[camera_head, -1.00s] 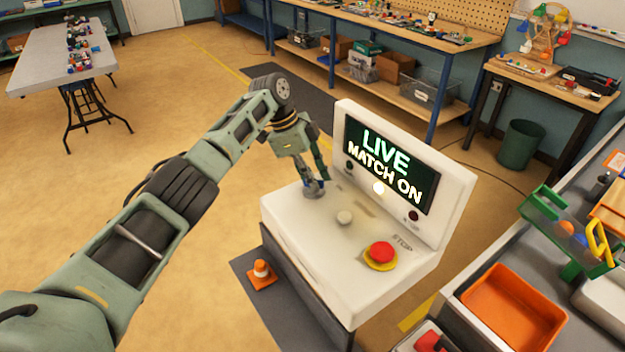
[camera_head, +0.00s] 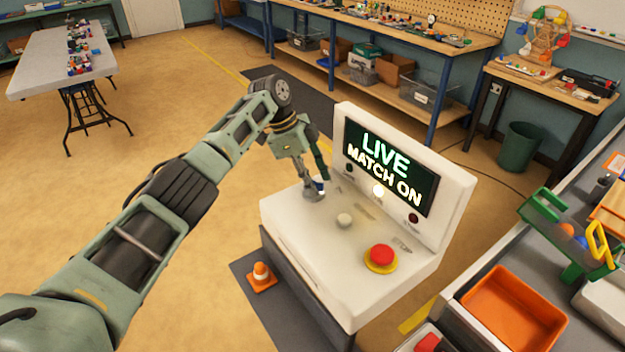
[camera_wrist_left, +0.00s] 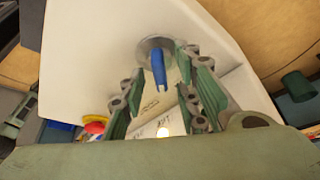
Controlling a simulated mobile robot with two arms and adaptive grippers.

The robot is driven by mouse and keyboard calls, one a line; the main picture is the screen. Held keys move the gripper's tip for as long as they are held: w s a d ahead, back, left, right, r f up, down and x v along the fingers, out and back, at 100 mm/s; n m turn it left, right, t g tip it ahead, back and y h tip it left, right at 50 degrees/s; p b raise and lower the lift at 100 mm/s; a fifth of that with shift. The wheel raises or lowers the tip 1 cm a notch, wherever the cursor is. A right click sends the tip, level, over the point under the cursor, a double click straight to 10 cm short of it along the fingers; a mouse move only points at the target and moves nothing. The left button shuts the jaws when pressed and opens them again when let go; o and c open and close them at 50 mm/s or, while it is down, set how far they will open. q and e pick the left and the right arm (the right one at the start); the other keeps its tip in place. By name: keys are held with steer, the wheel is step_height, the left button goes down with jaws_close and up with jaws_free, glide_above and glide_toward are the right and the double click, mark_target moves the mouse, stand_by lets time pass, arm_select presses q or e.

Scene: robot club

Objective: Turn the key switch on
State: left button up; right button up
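The key switch has a blue key (camera_wrist_left: 158,70) standing in a round grey base (camera_wrist_left: 147,46); in the head view the base (camera_head: 312,194) is at the left of the white console's top, with a bit of blue showing. My left gripper (camera_head: 320,176) is just above the switch. In the left wrist view its two fingers (camera_wrist_left: 160,98) are apart, with the key beyond and between their tips; I see no contact. The console screen (camera_head: 389,167) reads "LIVE MATCH ON", and the middle lamp (camera_head: 378,190) below it glows. My right gripper is not in view.
On the console top (camera_head: 310,245) are a pale round knob (camera_head: 344,220) and a red stop button (camera_head: 381,256) on a yellow ring. An orange cone (camera_head: 261,277) stands on the floor at left. A bench with an orange bin (camera_head: 512,310) is at right.

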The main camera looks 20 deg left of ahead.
arm_select(q)
steer(key=v, duration=1.1)
steer(key=shift+r, duration=0.25)
steer(key=shift+a, duration=0.15)
